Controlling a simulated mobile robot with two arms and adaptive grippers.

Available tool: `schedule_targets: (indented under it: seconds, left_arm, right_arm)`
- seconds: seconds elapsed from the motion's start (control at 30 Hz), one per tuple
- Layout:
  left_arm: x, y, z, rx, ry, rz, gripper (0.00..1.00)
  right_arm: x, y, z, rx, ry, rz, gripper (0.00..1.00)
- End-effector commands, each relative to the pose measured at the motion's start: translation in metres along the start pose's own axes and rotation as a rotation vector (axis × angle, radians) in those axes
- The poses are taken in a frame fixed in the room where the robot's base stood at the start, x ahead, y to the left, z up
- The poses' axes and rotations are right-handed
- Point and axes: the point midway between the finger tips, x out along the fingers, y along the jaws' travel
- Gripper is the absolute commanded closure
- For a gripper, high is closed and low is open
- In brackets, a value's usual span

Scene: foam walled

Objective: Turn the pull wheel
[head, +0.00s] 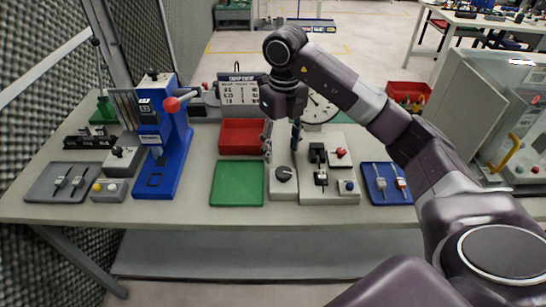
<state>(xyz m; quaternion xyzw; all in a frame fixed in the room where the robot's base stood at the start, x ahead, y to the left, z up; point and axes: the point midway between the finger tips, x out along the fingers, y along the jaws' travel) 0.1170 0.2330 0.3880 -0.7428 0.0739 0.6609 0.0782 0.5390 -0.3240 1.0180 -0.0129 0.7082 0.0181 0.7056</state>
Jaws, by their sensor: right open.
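My right gripper (281,140) points down over the bench, with its two fingers apart and nothing visible between them. Below it is a narrow light-grey box with a dark round knob (283,173), which looks like the pull wheel, though it is too small to be certain. The fingers are above and behind the knob in the picture and appear apart from it. The far end of the box is partly hidden by the gripper. My left gripper is out of view.
A green mat (237,184) and red tray (240,137) lie left of the knob. A blue press (165,140) with a red-tipped lever stands farther left. A grey switch panel (319,191) and blue tray (388,195) are to the right. A clock (318,112) stands behind.

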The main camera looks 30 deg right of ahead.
Motion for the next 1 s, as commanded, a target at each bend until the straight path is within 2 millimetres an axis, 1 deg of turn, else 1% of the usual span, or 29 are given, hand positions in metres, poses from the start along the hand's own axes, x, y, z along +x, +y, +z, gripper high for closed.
schedule_targets:
  seconds: [0.07, 0.13, 0.17, 0.3, 0.4, 0.43, 0.53, 0.6, 0.8, 0.9, 1.0]
  left_arm:
    - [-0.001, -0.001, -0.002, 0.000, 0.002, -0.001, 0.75]
    - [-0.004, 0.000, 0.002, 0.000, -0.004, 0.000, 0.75]
    - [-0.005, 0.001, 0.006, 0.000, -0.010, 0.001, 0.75]
    - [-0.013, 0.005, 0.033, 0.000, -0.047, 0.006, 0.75]
    - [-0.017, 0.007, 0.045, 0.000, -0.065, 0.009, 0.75]
    - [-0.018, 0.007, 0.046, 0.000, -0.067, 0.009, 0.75]
    - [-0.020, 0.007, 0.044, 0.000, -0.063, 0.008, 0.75]
    - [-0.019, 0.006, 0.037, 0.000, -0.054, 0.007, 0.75]
    - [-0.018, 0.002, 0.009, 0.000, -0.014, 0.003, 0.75]
    - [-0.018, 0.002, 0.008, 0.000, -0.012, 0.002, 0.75]
    - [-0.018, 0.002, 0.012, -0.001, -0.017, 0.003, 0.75]
  right_arm:
    - [0.004, -0.004, -0.002, 0.006, 0.009, -0.011, 0.49]
    - [0.012, -0.004, -0.003, 0.006, 0.012, -0.011, 0.49]
    - [0.016, -0.004, -0.003, 0.005, 0.012, -0.010, 0.49]
    - [0.040, -0.003, -0.003, 0.004, 0.012, -0.009, 0.49]
    - [0.055, -0.003, -0.003, 0.004, 0.011, -0.008, 0.49]
    - [0.059, -0.003, -0.003, 0.004, 0.009, -0.008, 0.49]
    - [0.069, -0.002, -0.002, 0.002, 0.008, -0.007, 0.49]
    - [0.074, -0.003, -0.002, 0.002, 0.007, -0.007, 0.49]
    - [0.077, -0.003, -0.002, 0.002, 0.005, -0.007, 0.49]
    - [0.077, -0.003, -0.002, 0.002, 0.005, -0.007, 0.49]
    - [0.077, -0.003, -0.002, 0.002, 0.005, -0.007, 0.60]
